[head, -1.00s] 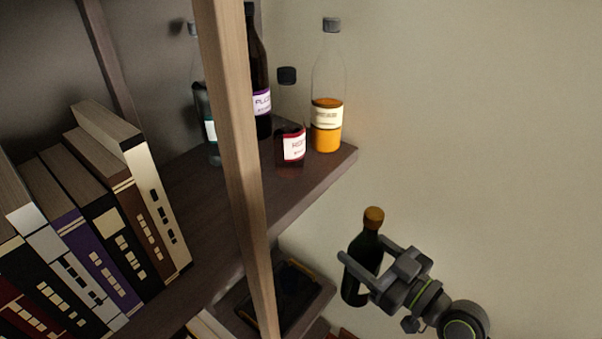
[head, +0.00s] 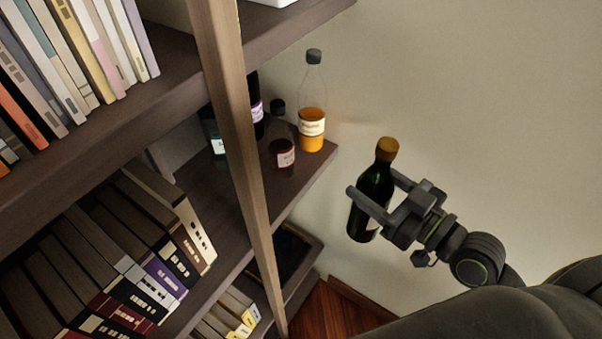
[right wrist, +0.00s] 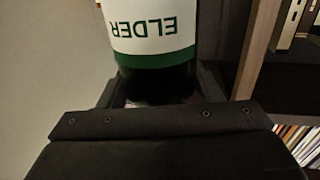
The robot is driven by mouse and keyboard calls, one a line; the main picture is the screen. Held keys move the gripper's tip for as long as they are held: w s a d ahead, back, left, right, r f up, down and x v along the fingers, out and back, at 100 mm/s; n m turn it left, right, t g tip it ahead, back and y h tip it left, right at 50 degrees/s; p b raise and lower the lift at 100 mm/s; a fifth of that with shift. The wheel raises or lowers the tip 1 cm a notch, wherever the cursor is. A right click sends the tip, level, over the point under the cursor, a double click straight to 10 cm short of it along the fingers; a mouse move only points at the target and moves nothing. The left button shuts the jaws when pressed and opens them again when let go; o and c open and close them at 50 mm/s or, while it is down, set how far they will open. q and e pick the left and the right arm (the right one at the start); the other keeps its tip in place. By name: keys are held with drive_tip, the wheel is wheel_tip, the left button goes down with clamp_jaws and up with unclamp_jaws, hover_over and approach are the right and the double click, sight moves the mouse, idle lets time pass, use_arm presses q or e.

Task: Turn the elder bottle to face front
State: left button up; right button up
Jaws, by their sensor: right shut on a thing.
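The elder bottle (head: 374,194) is dark green with an orange-brown cap and stands nearly upright in the air, clear of the shelf, right of it in the head view. My right gripper (head: 377,196) is shut on its body, with a finger on each side. In the right wrist view the bottle (right wrist: 155,60) shows a white label reading ELDER upside down, with a green band. My left gripper is not in view.
Bottles stand on the shelf (head: 215,190): an orange one (head: 312,115) at its right end, a dark red one (head: 281,150) beside it, and others partly behind the wooden post (head: 236,130). Books (head: 150,250) fill the left. Open space lies right of the shelf.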

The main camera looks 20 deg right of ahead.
drive_tip(key=shift+r, duration=0.65)
drive_tip(key=b+x, duration=0.7)
drive_tip(key=x, duration=1)
drive_tip(key=shift+w+a+r, duration=0.1)
drive_tip(key=shift+w, duration=0.1)
drive_tip(key=shift+w+a, duration=0.1)
drive_tip(key=shift+w, duration=0.05)
wheel_tip(320, 180, down, 3)
drive_tip(key=shift+f+p, duration=0.25)
drive_tip(key=shift+p, duration=0.15)
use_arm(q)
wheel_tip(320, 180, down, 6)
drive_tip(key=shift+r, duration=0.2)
use_arm(e)
drive_tip(key=shift+f, duration=0.2)
